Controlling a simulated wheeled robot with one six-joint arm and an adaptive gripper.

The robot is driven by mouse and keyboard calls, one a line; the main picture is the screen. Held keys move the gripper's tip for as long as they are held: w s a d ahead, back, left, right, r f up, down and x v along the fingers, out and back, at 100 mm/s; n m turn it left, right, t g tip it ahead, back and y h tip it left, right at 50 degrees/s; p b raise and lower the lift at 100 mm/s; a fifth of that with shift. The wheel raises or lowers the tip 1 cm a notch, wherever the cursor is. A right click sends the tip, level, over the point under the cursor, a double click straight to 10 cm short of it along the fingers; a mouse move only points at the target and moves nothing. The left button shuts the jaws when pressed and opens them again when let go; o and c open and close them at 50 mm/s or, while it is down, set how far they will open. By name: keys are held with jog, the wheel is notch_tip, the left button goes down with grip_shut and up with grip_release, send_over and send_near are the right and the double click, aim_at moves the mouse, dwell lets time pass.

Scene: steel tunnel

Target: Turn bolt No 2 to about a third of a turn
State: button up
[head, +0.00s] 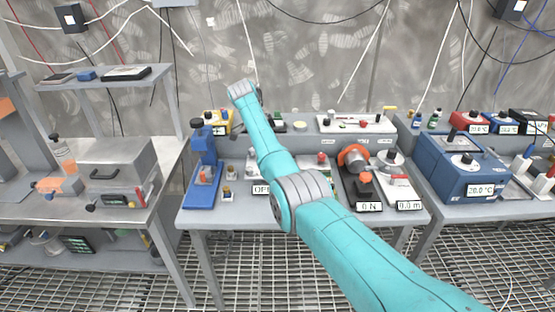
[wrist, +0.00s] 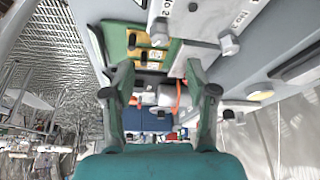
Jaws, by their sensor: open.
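In the wrist view, my gripper (wrist: 157,82) is open, with its two dark fingers apart. A light grey block above it carries a label reading No 2 (wrist: 165,22) and another reading No 3 (wrist: 241,20). A small grey bolt-like head (wrist: 158,38) stands out close to the No 2 label, above the space between the fingers and apart from them. A similar head (wrist: 229,44) is below the No 3 label. I cannot tell how far either is turned.
The middle bench (head: 240,215) holds a blue press-like stand (head: 204,165), an orange round part (head: 353,157) and several small devices. A blue box (head: 465,165) stands on the right bench. A grey box (head: 115,165) stands on the left bench.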

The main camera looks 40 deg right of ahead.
jog(key=shift+v, duration=1.4)
jog(key=shift+s+f, duration=0.1)
